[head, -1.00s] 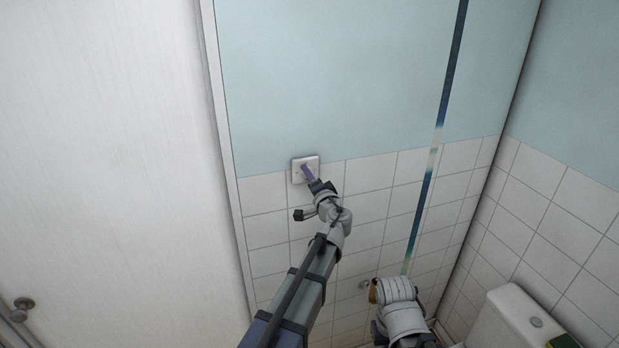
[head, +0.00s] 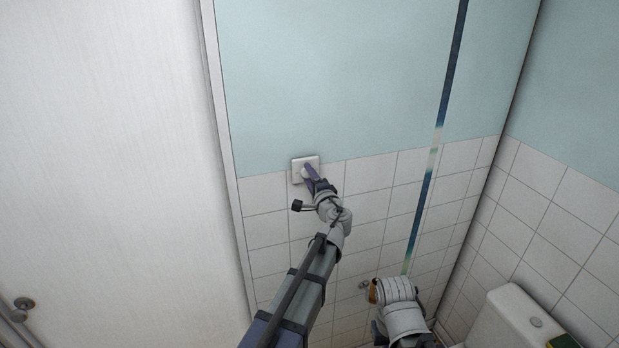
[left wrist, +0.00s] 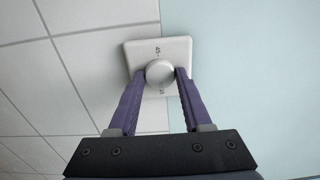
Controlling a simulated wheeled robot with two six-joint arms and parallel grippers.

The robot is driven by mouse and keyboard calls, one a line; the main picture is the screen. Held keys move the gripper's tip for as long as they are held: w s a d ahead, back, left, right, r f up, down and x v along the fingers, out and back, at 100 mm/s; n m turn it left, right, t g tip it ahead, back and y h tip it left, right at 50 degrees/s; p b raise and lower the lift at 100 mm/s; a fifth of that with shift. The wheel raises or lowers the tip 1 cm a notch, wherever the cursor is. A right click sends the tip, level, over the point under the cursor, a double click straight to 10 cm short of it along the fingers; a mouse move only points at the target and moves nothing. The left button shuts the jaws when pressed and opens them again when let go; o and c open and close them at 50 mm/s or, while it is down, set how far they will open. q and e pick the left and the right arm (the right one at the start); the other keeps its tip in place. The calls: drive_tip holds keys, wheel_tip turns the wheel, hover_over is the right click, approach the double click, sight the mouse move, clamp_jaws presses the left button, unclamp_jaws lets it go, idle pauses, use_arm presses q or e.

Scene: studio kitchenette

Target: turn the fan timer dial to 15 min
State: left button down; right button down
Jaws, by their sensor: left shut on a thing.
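The fan timer is a square white plate (head: 299,163) on the wall, where the blue paint meets the white tiles. Its round white dial (left wrist: 159,73) stands out from the plate in the left wrist view. I cannot make out a pointer on the dial. My left gripper (head: 308,174) has its purple fingers on either side of the dial, shut on it; the fingers also show in the left wrist view (left wrist: 160,80). My right gripper is not in view.
A pale door (head: 110,150) with a round knob (head: 24,303) is at the left, its frame close to the plate. A white toilet cistern (head: 515,318) with a green and yellow item (head: 563,341) stands at the lower right. The wall around the plate is clear.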

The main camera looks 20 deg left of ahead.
use_arm(q)
drive_tip(key=shift+c, duration=1.7)
unclamp_jaws()
drive_tip(key=v, duration=0.7)
drive_tip(key=shift+s+d, duration=0.25)
drive_tip(key=shift+s, duration=0.1)
drive_tip(key=s+d+f+n+g+h+b, duration=0.1)
drive_tip(key=s+f+n+g+b, duration=0.15)
drive_tip(key=s+f, duration=0.35)
drive_tip(key=s+f+n+g+h+b, duration=0.1)
drive_tip(key=s+f+n+g+b, duration=0.15)
drive_tip(key=f, duration=0.65)
drive_tip(key=s+d+f+n+g+h+b, duration=0.1)
drive_tip(key=s+f+g+b, duration=0.2)
drive_tip(key=s+f, duration=0.3)
drive_tip(key=s+d+f+g+h+b, duration=0.2)
drive_tip(key=s+d+f+g+h, duration=0.1)
drive_tip(key=s+d+f, duration=0.2)
drive_tip(key=s+d+f+n+g+h+b, duration=0.1)
drive_tip(key=s+d+f+g, duration=0.3)
drive_tip(key=s+f, duration=0.4)
drive_tip(key=shift+s+d+h+b, duration=0.7)
drive_tip(key=shift+s+h, duration=0.2)
drive_tip(key=shift+s, duration=0.3)
